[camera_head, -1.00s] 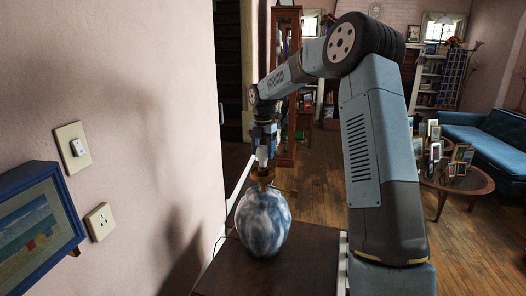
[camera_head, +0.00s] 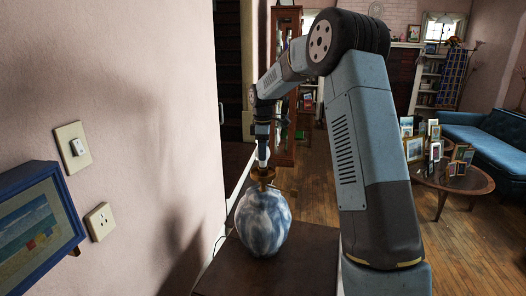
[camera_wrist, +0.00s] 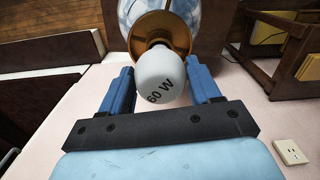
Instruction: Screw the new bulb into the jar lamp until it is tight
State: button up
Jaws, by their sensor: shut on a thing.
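The jar lamp (camera_head: 263,222) has a rounded blue-and-white body and stands upright on a dark wooden table. Its brass socket (camera_head: 262,174) is on top and also shows in the wrist view (camera_wrist: 143,35). The white bulb (camera_wrist: 160,72), marked "60 W", has its narrow end at the socket's mouth; its thread is hidden, so I cannot tell how deep it sits. My gripper (camera_wrist: 163,80) is shut on the bulb, with one blue finger on each side. In the head view my gripper (camera_head: 262,142) points down above the lamp, with the bulb (camera_head: 263,158) below it.
The dark table (camera_head: 311,262) has bare room right of the lamp. A pink wall with a light switch (camera_head: 73,145), an outlet (camera_head: 101,221) and a blue-framed picture (camera_head: 38,230) is close on the left. A round table (camera_head: 455,179) with several frames stands at right.

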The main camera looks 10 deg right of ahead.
jog(key=m, duration=1.4)
jog(key=o, duration=1.4)
